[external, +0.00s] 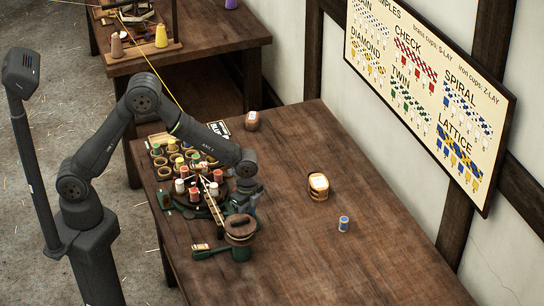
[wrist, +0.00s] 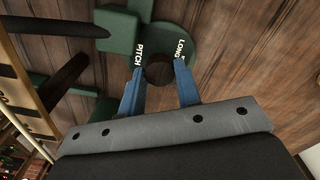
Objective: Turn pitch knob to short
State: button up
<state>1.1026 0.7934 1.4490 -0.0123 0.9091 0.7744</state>
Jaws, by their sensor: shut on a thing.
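The pitch knob (wrist: 159,72) is a small dark round piece in the wrist view. It sits on a green plate (wrist: 188,42) with white lettering, PITCH to its left and LONG to its upper right. My gripper (wrist: 160,84) has its two blue fingers shut on the knob, one on each side. Any SHORT mark is not visible. In the external view my gripper (external: 243,200) is low over the front left of the workbench, by a green machine; the knob itself is hidden or too small to tell there.
The machine on the bench (external: 290,245) carries several coloured bobbins (external: 180,186) left of my gripper. A brown round wooden piece (external: 240,228) stands just in front. A small barrel (external: 318,188) and a blue can (external: 344,224) stand to the right, with clear bench between.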

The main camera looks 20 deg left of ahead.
dwell(0.4)
jog(key=o, duration=1)
jog(key=shift+c, duration=0.2)
jog(key=shift+r, duration=0.1)
notch_tip(320, 180, up, 17)
jog(key=shift+r, duration=0.15)
jog(key=shift+w, duration=0.1)
notch_tip(320, 180, down, 18)
jog(key=shift+r, duration=0.2)
jog(key=shift+r, duration=0.1)
dwell(0.4)
